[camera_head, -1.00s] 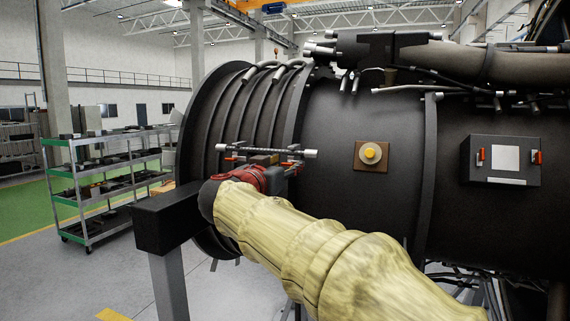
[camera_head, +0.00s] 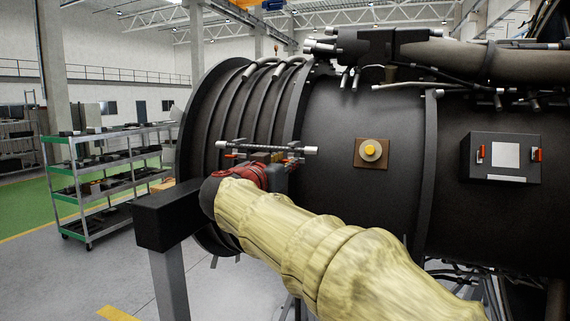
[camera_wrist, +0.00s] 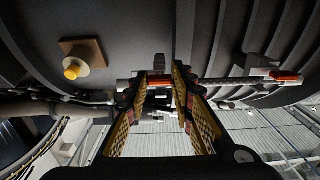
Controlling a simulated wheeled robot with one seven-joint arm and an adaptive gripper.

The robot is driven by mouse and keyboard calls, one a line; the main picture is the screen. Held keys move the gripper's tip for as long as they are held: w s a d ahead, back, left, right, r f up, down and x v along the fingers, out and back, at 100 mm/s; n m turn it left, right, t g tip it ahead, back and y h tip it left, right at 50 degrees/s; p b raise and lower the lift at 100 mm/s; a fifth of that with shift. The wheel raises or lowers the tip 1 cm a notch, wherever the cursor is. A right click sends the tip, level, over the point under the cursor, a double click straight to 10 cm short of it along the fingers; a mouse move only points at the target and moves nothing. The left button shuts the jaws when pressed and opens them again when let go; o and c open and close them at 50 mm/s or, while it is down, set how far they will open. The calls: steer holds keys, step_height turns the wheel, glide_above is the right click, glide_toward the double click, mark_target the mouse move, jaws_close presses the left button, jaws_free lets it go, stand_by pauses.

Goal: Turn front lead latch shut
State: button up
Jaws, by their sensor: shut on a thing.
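A dark ribbed engine casing carries a thin grey lead (camera_head: 265,147) held level along its side. It has a small orange-red latch at each end: a left latch (camera_head: 233,155) and a right latch (camera_head: 294,160). In the wrist view one orange latch (camera_wrist: 160,78) sits at my gripper's fingertips, and the other (camera_wrist: 285,76) is well off to the right. My gripper (camera_wrist: 160,90) has its fingers close around the nearer latch area; the exact contact is hard to see. In the head view my arm hides most of the gripper.
A square brown plate with a yellow knob (camera_head: 370,150) is right of the lead. A black box (camera_head: 500,160) with two orange-red catches is farther right. A shelf cart (camera_head: 110,180) stands at the left on open floor. Pipes run along the engine's top.

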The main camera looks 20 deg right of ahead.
steer(key=shift+f+n+b, duration=0.1)
steer(key=shift+n+b, duration=0.2)
steer(key=shift+b, duration=0.1)
jaws_close()
steer(key=n+b, duration=0.4)
steer(key=n, duration=0.8)
steer(key=shift+b, duration=0.4)
steer(key=n+p, duration=0.1)
steer(key=n, duration=0.4)
steer(key=shift+n, duration=0.3)
steer(key=o, duration=1)
jaws_free()
steer(key=shift+c, duration=0.2)
steer(key=shift+o, duration=0.4)
